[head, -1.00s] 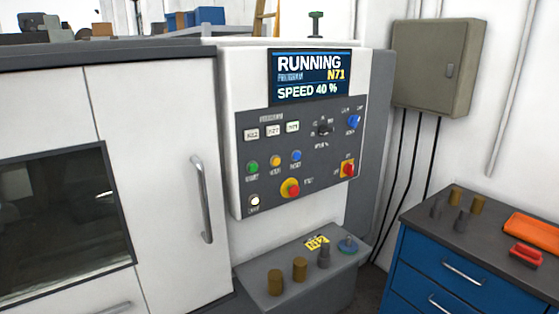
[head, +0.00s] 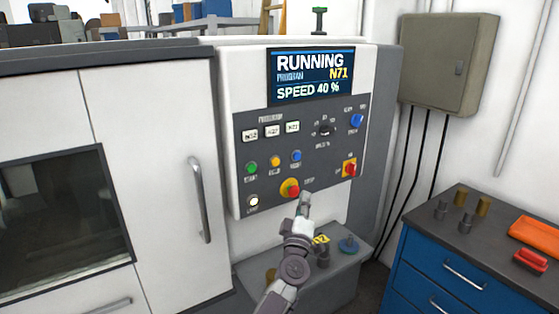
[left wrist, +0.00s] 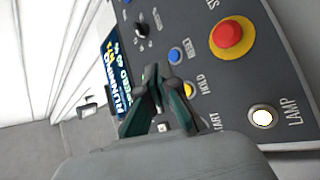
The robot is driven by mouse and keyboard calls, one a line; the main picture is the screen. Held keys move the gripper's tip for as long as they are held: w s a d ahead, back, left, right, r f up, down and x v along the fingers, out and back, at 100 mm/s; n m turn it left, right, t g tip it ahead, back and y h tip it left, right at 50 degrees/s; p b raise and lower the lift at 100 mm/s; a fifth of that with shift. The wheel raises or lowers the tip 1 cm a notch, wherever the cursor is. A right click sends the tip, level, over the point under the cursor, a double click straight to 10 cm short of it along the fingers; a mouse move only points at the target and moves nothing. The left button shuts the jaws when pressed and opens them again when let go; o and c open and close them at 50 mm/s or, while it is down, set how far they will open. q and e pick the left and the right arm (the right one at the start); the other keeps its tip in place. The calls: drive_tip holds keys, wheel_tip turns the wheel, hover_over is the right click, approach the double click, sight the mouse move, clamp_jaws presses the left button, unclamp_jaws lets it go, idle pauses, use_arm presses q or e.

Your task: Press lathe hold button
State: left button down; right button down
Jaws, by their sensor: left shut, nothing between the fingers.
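The lathe's control panel (head: 331,140) carries the yellow hold button (head: 275,160), between a green start button (head: 250,168) and a blue reset button (head: 296,156). The screen (head: 309,77) reads RUNNING, PROGRAM N71, SPEED 40 %. My left gripper (head: 305,197) is shut and empty, below and right of the hold button, beside the red stop button (head: 290,190). In the left wrist view, the yellow hold button (left wrist: 188,90) is partly covered by my left gripper (left wrist: 162,78). I cannot tell how far the fingertips are from the panel. My right gripper is not in view.
The red stop button, a red rotary switch (head: 349,168) and a lit white lamp button (head: 253,201) are close by. The lathe door handle (head: 199,200) sticks out at left. A grey box (head: 345,285) stands below the panel, and a blue cabinet (head: 420,252) at right.

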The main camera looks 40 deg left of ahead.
sight(275, 162)
use_arm(q)
drive_tip(key=r+n+y, duration=0.1)
drive_tip(key=r, duration=0.1)
drive_tip(key=a+r+n+y, duration=0.1)
drive_tip(key=r, duration=0.2)
drive_tip(key=shift+s+a+r, duration=0.1)
drive_tip(key=shift+a+r, duration=0.1)
drive_tip(key=shift+w+a+b, duration=0.55)
drive_tip(key=shift+a+b, duration=0.05)
drive_tip(key=shift+a, duration=0.75)
drive_tip(key=shift+w+a+b, duration=0.6)
drive_tip(key=shift+a, duration=0.75)
drive_tip(key=shift+w+a+b, duration=0.55)
drive_tip(key=shift+a+b, duration=0.05)
drive_tip(key=shift+a, duration=0.75)
drive_tip(key=shift+w+a, duration=0.15)
drive_tip(key=shift+a, duration=0.25)
